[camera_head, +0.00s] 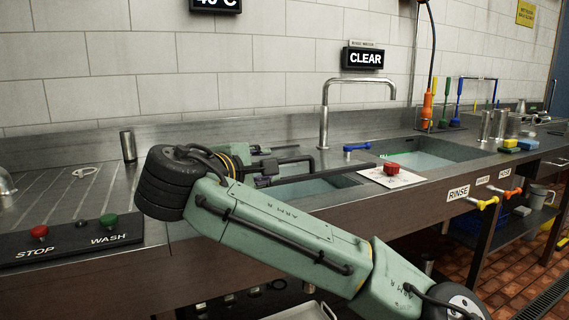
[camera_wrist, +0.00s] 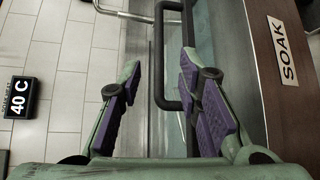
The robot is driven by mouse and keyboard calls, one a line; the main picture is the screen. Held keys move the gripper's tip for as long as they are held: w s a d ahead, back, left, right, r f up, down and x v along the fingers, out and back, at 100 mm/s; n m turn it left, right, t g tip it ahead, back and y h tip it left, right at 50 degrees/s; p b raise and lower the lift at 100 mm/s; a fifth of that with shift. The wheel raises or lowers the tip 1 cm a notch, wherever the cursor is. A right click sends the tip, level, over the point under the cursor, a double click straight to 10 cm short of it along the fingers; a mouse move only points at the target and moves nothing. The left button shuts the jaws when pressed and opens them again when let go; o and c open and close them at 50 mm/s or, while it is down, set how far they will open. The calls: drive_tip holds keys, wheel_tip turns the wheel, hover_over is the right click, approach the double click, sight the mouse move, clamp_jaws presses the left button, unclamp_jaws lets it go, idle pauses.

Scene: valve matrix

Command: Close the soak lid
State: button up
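My gripper (camera_head: 290,165) is over the soak basin (camera_head: 318,187), which holds pale teal water. In the wrist view my gripper (camera_wrist: 161,62) is open, with its two purple-padded fingers spread apart. A dark tubular handle (camera_wrist: 160,40), apparently the soak lid's, lies between the fingertips, with a gap visible on the left finger's side. I cannot tell whether the right finger touches it. The handle also shows in the head view (camera_head: 309,159). The lid's plate is hard to make out behind my gripper. The SOAK label (camera_wrist: 283,50) is on the counter front.
A tall faucet (camera_head: 324,110) rises behind the basin. A white card with a red knob (camera_head: 391,168) lies between the soak basin and the rinse basin (camera_head: 415,160). The button panel (camera_head: 75,240) is at the left. A blue lever (camera_head: 357,147) stands behind the card.

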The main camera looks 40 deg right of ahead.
sight(281, 162)
drive_tip(key=p+x, duration=0.1)
drive_tip(key=x, duration=0.9)
drive_tip(key=shift+w, duration=0.1)
drive_tip(key=shift+c, duration=0.2)
clamp_jaws()
drive_tip(key=shift+f, duration=0.1)
